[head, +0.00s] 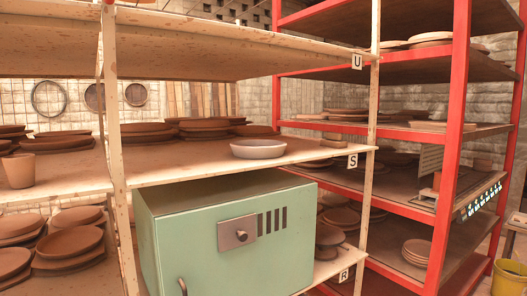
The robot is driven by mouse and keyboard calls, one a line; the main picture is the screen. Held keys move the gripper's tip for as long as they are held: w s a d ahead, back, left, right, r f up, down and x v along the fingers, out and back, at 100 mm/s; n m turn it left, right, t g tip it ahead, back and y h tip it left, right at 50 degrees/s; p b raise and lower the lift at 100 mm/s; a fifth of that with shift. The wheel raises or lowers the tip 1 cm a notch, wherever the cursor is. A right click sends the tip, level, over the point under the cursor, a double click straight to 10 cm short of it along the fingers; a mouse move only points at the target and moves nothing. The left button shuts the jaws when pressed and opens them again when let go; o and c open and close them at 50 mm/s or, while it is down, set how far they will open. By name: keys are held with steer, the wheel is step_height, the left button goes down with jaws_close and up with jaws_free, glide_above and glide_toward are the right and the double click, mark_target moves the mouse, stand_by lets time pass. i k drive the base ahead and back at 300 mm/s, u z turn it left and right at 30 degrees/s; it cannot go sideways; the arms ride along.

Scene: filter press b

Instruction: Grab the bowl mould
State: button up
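A pale, shallow round bowl (258,149), which looks like the bowl mould, sits on the wooden shelf (215,167) marked S. It is near the shelf's front edge, right of the middle, with bare board around its front and left. Nothing covers it. My gripper is not in this view, so I cannot tell its state or where it is relative to the bowl.
Brown plates (147,128) are stacked behind and left of the bowl. The upper shelf (190,57) hangs over it. A green metal cabinet (228,240) stands below. A red rack (452,130) stands right, a yellow bucket (509,280) at far right.

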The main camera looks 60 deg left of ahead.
mark_target(255, 149)
steer(key=i, duration=1.7)
steer(key=u, duration=0.4)
steer(key=k, duration=0.25)
steer(key=u, duration=3.1)
